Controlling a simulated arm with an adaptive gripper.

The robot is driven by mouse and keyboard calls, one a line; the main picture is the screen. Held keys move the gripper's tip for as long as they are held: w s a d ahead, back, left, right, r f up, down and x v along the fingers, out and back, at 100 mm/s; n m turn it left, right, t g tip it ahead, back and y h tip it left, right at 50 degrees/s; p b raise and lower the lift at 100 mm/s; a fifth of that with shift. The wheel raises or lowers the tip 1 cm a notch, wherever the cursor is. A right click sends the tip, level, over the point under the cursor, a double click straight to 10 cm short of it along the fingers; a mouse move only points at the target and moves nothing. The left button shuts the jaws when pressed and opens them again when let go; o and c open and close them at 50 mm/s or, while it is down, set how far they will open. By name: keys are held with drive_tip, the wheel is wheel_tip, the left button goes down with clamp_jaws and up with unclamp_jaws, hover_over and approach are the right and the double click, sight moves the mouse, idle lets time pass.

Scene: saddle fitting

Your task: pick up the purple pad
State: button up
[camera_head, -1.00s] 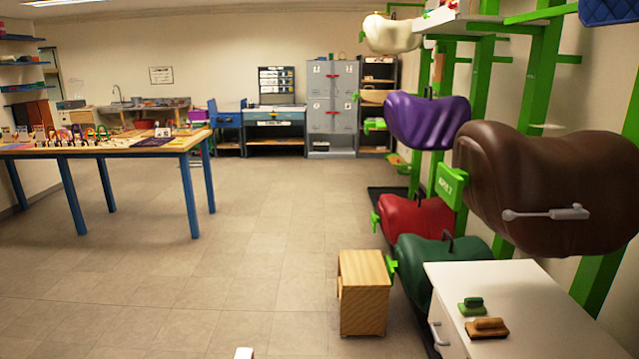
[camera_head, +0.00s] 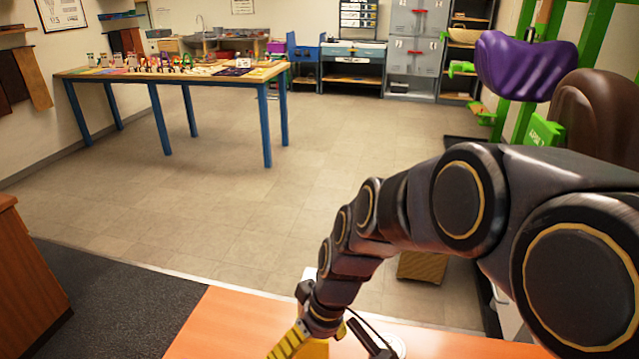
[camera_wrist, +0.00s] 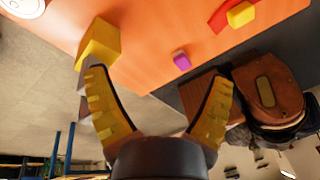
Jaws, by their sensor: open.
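A small purple block (camera_wrist: 181,61), which looks like the purple pad, lies on the orange tabletop (camera_wrist: 150,35) near its edge in the wrist view. My gripper (camera_wrist: 160,75) is open, its yellow ribbed fingers spread wide. The purple block appears between and beyond the fingertips, apart from both. In the head view my gripper (camera_head: 300,345) is partly cut off at the bottom edge, over the orange table (camera_head: 235,325). The purple block cannot be made out there.
A yellow block (camera_wrist: 100,42) stands by the left finger in the wrist view. Another yellow block (camera_wrist: 241,14) sits by a red piece. A purple saddle shape (camera_head: 525,65) hangs on the green rack.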

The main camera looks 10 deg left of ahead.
drive_tip(key=a+f+n, duration=0.2)
drive_tip(key=a+f, duration=0.3)
drive_tip(key=a, duration=0.2)
drive_tip(key=a+f+n+y, duration=0.1)
drive_tip(key=a+f+n, duration=0.2)
drive_tip(key=a+f, duration=0.3)
drive_tip(key=w+a+f+n, duration=0.1)
drive_tip(key=a+f+n, duration=0.2)
drive_tip(key=a+f, duration=0.3)
drive_tip(key=shift+w+a+f+t+y, duration=0.1)
drive_tip(key=shift+a+t+y, duration=0.1)
drive_tip(key=shift+a, duration=0.75)
drive_tip(key=shift+a+f+t+y, duration=0.1)
drive_tip(key=shift+a+t, duration=0.1)
drive_tip(key=shift+a, duration=0.75)
drive_tip(key=shift+a+f, duration=0.4)
drive_tip(key=shift+f, duration=0.2)
drive_tip(key=shift+x, duration=3.4)
drive_tip(key=shift+w+a+r, duration=0.1)
drive_tip(key=shift+w, duration=0.05)
drive_tip(key=c, duration=1.2)
